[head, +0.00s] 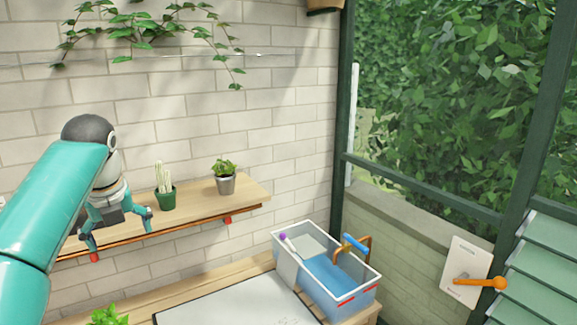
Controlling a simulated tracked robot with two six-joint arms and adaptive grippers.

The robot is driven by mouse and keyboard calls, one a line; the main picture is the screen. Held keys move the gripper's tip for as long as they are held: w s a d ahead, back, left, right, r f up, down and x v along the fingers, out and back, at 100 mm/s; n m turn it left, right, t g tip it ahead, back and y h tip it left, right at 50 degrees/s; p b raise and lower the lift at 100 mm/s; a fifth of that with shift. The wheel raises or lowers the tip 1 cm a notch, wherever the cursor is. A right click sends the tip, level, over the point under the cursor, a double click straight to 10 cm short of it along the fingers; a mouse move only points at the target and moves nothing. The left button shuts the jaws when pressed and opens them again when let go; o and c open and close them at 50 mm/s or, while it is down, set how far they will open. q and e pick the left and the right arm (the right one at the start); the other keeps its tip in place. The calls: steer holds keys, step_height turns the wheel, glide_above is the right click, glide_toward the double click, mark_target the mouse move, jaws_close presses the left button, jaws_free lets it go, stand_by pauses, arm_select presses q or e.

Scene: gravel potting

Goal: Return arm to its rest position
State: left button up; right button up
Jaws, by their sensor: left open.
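My left arm comes in from the left, teal with a dark grey wrist joint. My left gripper (118,240) is open and empty, with its fingers pointing down in front of the wall shelf (246,192). Its fingers overlap the shelf's front edge in the picture; I cannot tell how near they are to it. My right gripper is not in view.
On the shelf stand a cactus in a green pot (166,198) and a small plant in a metal pot (225,183). A blue-and-white basin (364,291) with tools stands at the bench's right. A white tray (235,302) lies beside it. A leafy plant (108,316) is at lower left.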

arm_select(q)
steer(key=w+d+f+n+h, duration=0.1)
steer(key=d+f+n, duration=0.25)
steer(key=f, duration=0.75)
steer(key=w+d+f+n+g+h, duration=0.1)
steer(key=d+f+n, duration=0.25)
steer(key=f, duration=0.75)
steer(key=d+f+n+h, duration=0.25)
steer(key=d+f, duration=0.25)
steer(key=f, duration=0.6)
steer(key=s+d+f+n+g+h, duration=0.1)
steer(key=s+d+f+n, duration=0.4)
steer(key=s+f+n, duration=0.7)
steer(key=s+d+f+n, duration=0.1)
steer(key=s+f+n, duration=0.2)
steer(key=s, duration=0.3)
steer(key=s+d+f+n, duration=0.1)
steer(key=s+f+n, duration=0.1)
steer(key=s, duration=0.4)
steer(key=s+d+f+n+g+b, duration=0.1)
steer(key=s+f+n, duration=0.2)
steer(key=s, duration=0.3)
steer(key=shift+s+f+n+h, duration=0.3)
steer(key=shift+n+h, duration=0.05)
steer(key=shift+n, duration=0.2)
steer(key=shift+c, duration=0.3)
